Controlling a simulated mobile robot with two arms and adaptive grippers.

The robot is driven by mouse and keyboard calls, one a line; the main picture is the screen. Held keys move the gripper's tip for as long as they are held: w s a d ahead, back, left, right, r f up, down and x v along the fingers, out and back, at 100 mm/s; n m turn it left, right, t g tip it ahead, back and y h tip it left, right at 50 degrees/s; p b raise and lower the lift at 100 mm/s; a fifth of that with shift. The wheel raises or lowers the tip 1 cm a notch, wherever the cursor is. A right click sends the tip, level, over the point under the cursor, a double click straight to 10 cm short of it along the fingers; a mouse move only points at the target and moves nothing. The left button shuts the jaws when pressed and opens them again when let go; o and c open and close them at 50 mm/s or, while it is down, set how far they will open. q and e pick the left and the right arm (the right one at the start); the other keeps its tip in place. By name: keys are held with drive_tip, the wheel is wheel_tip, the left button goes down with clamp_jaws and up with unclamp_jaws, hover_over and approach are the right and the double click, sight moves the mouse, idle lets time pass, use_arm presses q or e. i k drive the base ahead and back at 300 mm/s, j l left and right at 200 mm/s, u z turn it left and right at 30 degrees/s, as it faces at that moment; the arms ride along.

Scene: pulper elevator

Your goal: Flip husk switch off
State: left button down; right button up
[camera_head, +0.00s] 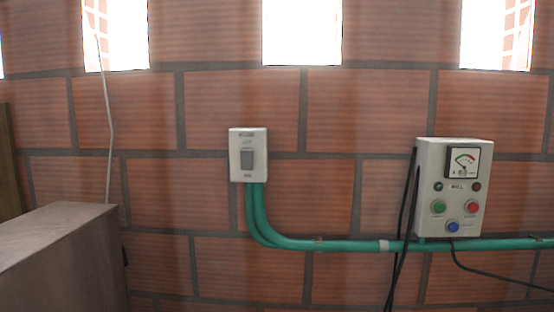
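A white wall switch box (248,136) is mounted upright on the brick wall, left of the picture's middle. It has a grey rocker (247,160) in its centre. Small lettering shows above and below the rocker but is too blurred to read with certainty. I cannot tell for sure which way the rocker is set. Neither of my grippers is in view.
A grey control box (425,190) with a gauge, lamps and coloured buttons, marked "MILL", hangs on the right. Green conduit (340,245) runs along the wall below the boxes. Black cables hang beside the control box. A wooden block (60,250) stands at lower left.

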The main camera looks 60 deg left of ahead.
sight(247, 155)
drive_tip(key=u, duration=1.95)
